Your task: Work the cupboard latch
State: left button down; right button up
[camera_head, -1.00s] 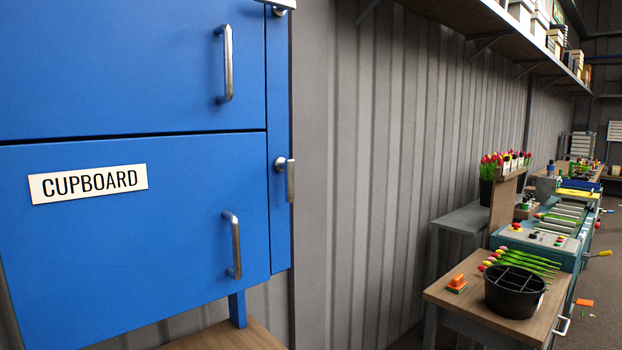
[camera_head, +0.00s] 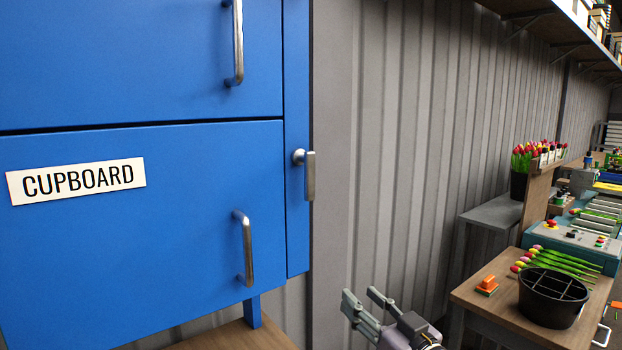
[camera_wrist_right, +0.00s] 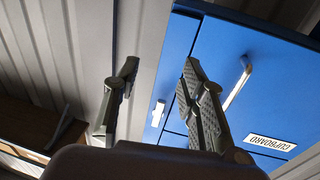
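The blue cupboard (camera_head: 150,235) fills the left of the head view, its lower door labelled CUPBOARD and shut. The metal latch (camera_head: 309,174) sits on the narrow right-hand strip, its handle hanging straight down. The latch also shows in the right wrist view (camera_wrist_right: 158,113) as a small pale bar between my fingers in the picture. My right gripper (camera_head: 362,299) is open and empty, below and to the right of the latch, apart from it. It shows in the right wrist view (camera_wrist_right: 158,85) with its two fingers spread. My left gripper is not in view.
A door handle (camera_head: 243,248) stands out on the lower door. A wooden surface (camera_head: 240,335) lies under the cupboard. At the right, a bench (camera_head: 480,298) holds a black divided bucket (camera_head: 552,300), tulips (camera_head: 560,262) and an orange item (camera_head: 487,285). A corrugated wall is behind.

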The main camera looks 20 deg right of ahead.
aim_at(312, 181)
notch_tip(312, 181, up, 14)
jog(key=s+n+t+y, duration=0.1)
jog(key=n+t+y, duration=0.1)
jog(key=t+y, duration=0.15)
jog(key=shift+g+y, duration=0.25)
jog(key=shift+g, duration=0.2)
jog(key=p+x, duration=0.2)
jog(key=x, duration=0.3)
jog(key=p+x, duration=0.2)
jog(key=x, duration=0.4)
jog(key=p+x, duration=0.2)
jog(key=x, duration=0.4)
jog(key=shift+a+f, duration=0.1)
jog(key=shift+a, duration=0.25)
grip_shut()
